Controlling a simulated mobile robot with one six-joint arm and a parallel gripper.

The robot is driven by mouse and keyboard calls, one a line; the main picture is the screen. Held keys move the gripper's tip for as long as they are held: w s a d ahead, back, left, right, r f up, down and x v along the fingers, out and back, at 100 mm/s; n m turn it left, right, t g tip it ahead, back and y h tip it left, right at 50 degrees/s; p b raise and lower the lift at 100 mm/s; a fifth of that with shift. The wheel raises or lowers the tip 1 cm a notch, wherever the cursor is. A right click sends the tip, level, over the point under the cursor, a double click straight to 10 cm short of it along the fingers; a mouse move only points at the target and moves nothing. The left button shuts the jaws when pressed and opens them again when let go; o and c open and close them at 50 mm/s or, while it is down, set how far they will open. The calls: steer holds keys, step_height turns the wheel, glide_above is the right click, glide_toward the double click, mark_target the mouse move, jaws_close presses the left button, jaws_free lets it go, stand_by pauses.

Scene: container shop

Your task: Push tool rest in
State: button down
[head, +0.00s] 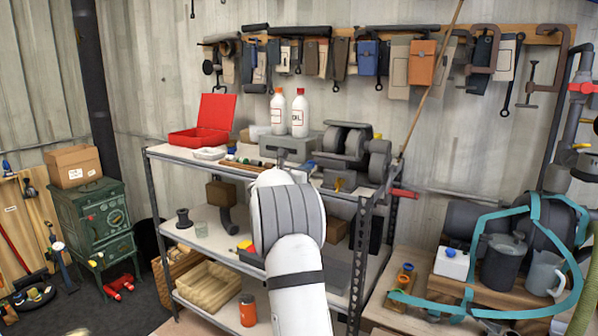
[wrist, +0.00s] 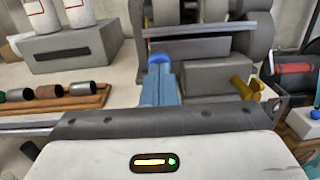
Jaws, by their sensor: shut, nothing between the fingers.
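The bench grinder (head: 352,148) stands at the right end of the shelf's top; its wheels and front also fill the upper part of the wrist view (wrist: 200,32). A grey block with a yellow knob (wrist: 245,88), seemingly the tool rest (wrist: 215,78), is in front of the grinder in the wrist view. My gripper (wrist: 160,62) is shut and empty, its blue fingers pointing at the grinder just left of the block. I cannot tell whether they touch anything. In the head view my arm hides most of my gripper (head: 311,165) and part of the shelf.
Two white bottles (head: 299,113) stand on a grey box (head: 287,149) left of the grinder. A wooden rack of cylinders (wrist: 75,97) lies in front of that box. A red toolbox (head: 203,122) is farther left. A red-handled thing (wrist: 292,68) is at the right.

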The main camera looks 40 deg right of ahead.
steer(key=shift+s+d+r, duration=0.15)
steer(key=shift+d+r, duration=0.1)
steer(key=shift+r, duration=0.3)
steer(key=f+b+v, duration=0.1)
steer(key=b+v, duration=0.3)
steer(key=v, duration=1)
steer(key=shift+a+f+b, duration=0.2)
steer(key=shift+b, duration=0.2)
steer(key=s+a+f+m+g+y, duration=0.1)
steer(key=s+a+f+m+y, duration=0.4)
steer(key=s+a, duration=0.5)
steer(key=s+a+f+m+g+y, duration=0.1)
steer(key=s+a+f+m+y, duration=0.5)
steer(key=s, duration=0.6)
steer(key=s+a+f+m+g+y, duration=0.1)
steer(key=s+a+f+m+y, duration=0.5)
steer(key=a, duration=0.9)
steer(key=s+f+m, duration=0.3)
steer(key=s+m, duration=0.2)
steer(key=shift+s+f+g, duration=0.25)
steer(key=shift+s+g, duration=0.05)
steer(key=shift+s, duration=0.1)
